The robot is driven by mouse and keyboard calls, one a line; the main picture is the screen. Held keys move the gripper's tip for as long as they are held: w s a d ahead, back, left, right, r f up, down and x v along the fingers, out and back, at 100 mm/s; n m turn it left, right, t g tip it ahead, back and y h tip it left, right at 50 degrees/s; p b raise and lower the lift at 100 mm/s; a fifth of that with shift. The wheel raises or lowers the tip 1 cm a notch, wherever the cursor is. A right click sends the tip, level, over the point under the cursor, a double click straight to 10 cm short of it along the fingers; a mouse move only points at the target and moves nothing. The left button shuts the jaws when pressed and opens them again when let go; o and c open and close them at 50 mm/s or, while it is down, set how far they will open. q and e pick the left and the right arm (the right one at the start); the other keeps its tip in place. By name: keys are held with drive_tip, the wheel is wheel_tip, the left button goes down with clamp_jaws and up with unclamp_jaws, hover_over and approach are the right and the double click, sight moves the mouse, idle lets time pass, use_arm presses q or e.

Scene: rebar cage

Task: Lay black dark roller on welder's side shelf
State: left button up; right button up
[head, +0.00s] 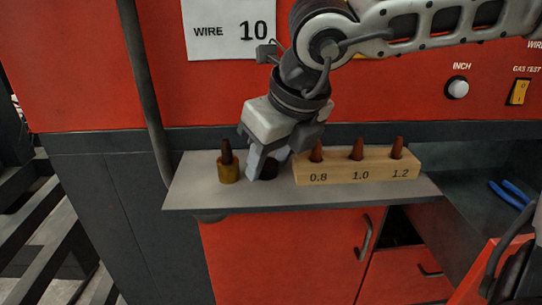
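The welder's side shelf (203,198) is a grey plate on the front of the red welder. My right gripper (264,170) reaches down over the shelf's left half, with its fingertips close to the surface. A dark roller (269,171) shows at the fingertips, low over or on the shelf and partly hidden by the near finger. I cannot tell whether the fingers are pressed on it or whether it rests on the plate. My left gripper is not in view.
A brass-coloured holder (228,173) with a dark cone stands just left of my gripper. A wooden block (340,177) marked 0.8, 1.0 and 1.2, with three brown tips, stands to the right. Blue-handled pliers (508,195) lie in a tray at right.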

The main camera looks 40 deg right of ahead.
drive_tip(key=shift+r+p, duration=0.35)
drive_tip(key=shift+p, duration=0.05)
drive_tip(key=v, duration=1.1)
drive_tip(key=shift+s+r+b, duration=0.15)
drive_tip(key=shift+r+b, duration=0.15)
drive_tip(key=shift+b, duration=0.05)
